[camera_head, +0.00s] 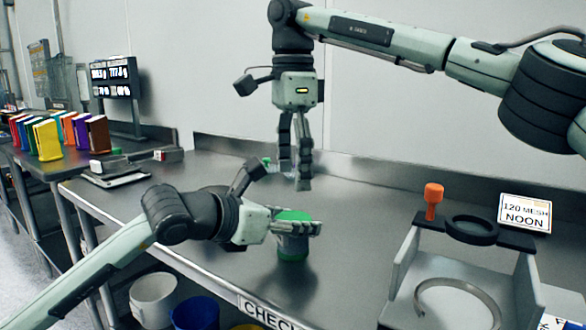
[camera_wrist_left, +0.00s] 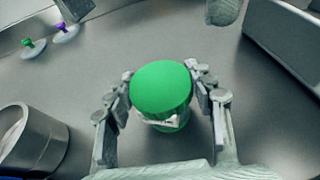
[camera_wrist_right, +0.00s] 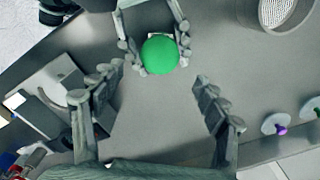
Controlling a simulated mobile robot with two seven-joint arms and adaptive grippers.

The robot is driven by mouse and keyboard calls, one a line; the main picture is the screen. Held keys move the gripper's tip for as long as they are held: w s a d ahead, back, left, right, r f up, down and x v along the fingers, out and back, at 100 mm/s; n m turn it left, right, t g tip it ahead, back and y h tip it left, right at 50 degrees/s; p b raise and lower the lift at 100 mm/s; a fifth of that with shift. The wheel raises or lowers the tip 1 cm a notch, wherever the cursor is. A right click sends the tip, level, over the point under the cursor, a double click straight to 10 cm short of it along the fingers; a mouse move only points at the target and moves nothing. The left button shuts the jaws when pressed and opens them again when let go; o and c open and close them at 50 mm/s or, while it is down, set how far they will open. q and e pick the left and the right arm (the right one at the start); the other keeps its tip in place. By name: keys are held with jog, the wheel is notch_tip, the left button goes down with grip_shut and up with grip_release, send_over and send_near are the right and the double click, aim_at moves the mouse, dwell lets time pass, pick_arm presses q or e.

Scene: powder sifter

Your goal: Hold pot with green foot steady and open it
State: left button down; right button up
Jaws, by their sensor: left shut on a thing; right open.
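The pot with the green foot (camera_head: 293,245) stands upright on the steel table, with a green lid (camera_head: 293,216) on top and a green band at its base. My left gripper (camera_head: 310,228) is shut around the pot's side below the lid. In the left wrist view the round green lid (camera_wrist_left: 161,86) sits between its two fingers. My right gripper (camera_head: 303,186) points down, open and empty, above and behind the pot. In the right wrist view the lid (camera_wrist_right: 160,54) shows beyond and between its spread fingers, apart from them.
A scale (camera_head: 125,172) is at back left. Small green-knobbed (camera_wrist_left: 28,43) and purple-knobbed (camera_wrist_left: 61,29) pieces and a metal cylinder (camera_wrist_left: 38,145) lie nearby.

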aim_at(293, 218)
jog(key=m, duration=0.7)
jog(key=shift+m, duration=0.4)
jog(key=m, duration=0.6)
jog(key=shift+m, duration=0.4)
jog(key=shift+f, duration=4)
jog(key=shift+c, duration=0.2)
jog(key=c, duration=1.2)
jog(key=shift+o, duration=0.2)
jog(key=n, duration=0.3)
jog(key=shift+n, duration=0.4)
jog(key=o, duration=1.3)
jog(key=shift+c, duration=0.2)
